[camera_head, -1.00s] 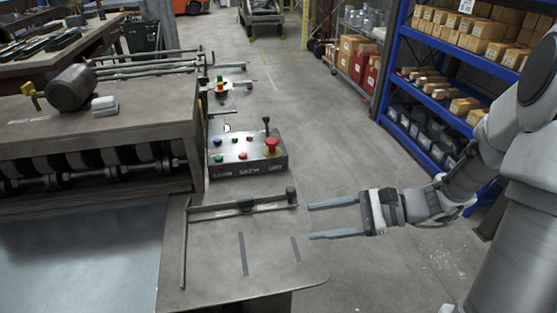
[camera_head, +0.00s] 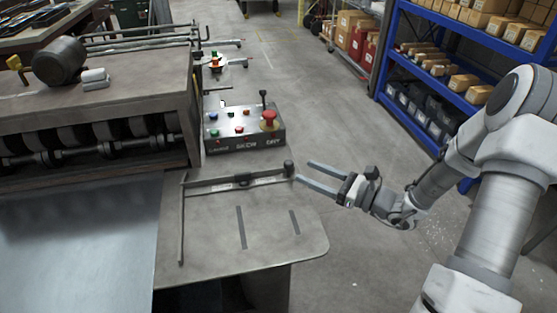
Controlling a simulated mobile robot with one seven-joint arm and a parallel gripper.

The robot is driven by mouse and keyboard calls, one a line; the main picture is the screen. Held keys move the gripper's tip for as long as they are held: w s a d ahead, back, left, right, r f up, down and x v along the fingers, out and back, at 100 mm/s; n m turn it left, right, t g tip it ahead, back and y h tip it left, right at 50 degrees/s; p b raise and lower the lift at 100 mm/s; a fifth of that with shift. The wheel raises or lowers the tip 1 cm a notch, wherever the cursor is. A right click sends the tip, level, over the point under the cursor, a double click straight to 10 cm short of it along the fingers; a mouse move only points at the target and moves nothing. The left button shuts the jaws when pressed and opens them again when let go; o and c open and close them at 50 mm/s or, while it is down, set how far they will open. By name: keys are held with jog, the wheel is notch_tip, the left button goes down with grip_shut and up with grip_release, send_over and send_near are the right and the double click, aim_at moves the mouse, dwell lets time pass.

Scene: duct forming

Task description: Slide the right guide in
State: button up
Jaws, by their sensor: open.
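The right guide is most likely the dark bar with a small slider block (camera_head: 243,180) and an end knob (camera_head: 289,168), running across the back of the grey side table (camera_head: 212,245). A thin upright-running rail (camera_head: 182,220) meets it at the left, along the table's edge by the metal sheet (camera_head: 75,245). My gripper (camera_head: 312,176) is open and empty, its two fingers pointing left. The fingertips are just right of the end knob, close to it; I cannot tell whether they touch.
The control box (camera_head: 244,128) with coloured buttons, a red stop knob and a lever stands behind the bar. The roller machine (camera_head: 90,140) fills the left. A blue shelf (camera_head: 435,75) with boxes stands at the back right. The floor right of the table is clear.

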aim_at(278, 174)
jog(key=x, duration=1)
jog(key=shift+c, duration=0.2)
grip_shut()
dwell(0.8)
jog(key=shift+s+a, duration=0.1)
